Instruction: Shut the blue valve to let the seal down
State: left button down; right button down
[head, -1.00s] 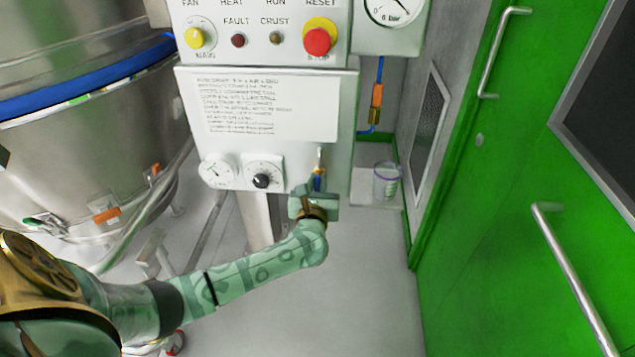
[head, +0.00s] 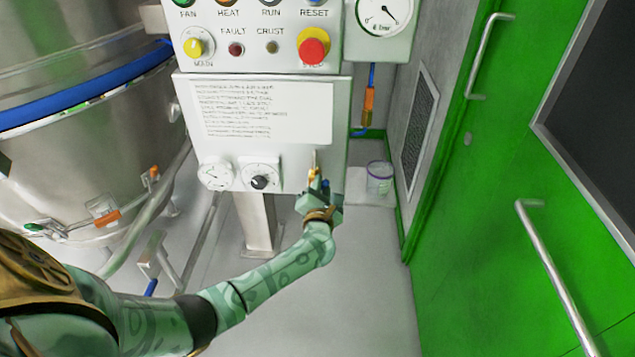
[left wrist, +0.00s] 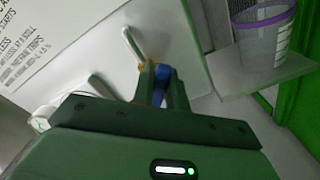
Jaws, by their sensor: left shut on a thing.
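The blue valve (head: 326,184) is at the lower right of the grey control cabinet, below a short metal pipe stub (head: 315,160). My left gripper (head: 319,183) is at the valve, its fingers closed around the blue handle. In the left wrist view the blue handle (left wrist: 160,76) shows between the fingers, close to the cabinet face. The gripper hides most of the valve, so I cannot tell the handle's exact angle. My right gripper is not in view.
A dial gauge (head: 214,174) and a black knob (head: 260,182) sit left of the valve. A clear tub (head: 379,178) stands on a low ledge to the right. A steel vessel (head: 90,150) is at left, a green door (head: 490,180) at right.

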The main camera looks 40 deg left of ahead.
pick_arm(q)
jog(key=m, duration=0.3)
jog(key=f+m, duration=0.1)
jog(key=shift+w+d+m+p, duration=0.2)
jog(key=shift+d+m+p, duration=0.1)
jog(key=shift+d+p, duration=0.1)
jog(key=shift+w+d+f+m, duration=0.1)
jog(key=shift+f+m, duration=0.15)
jog(key=shift+m, duration=0.6)
jog(key=shift+s+f+m, duration=0.1)
jog(key=shift+f+m, duration=0.2)
jog(key=shift+m, duration=0.6)
jog(key=shift+w+d+f+m, duration=0.1)
jog(key=shift+f+m, duration=0.15)
jog(key=shift+m, duration=0.6)
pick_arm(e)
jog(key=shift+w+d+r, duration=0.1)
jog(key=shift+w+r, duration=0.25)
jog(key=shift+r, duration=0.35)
pick_arm(q)
jog(key=c, duration=1.4)
grip_release()
jog(key=shift+p, duration=0.3)
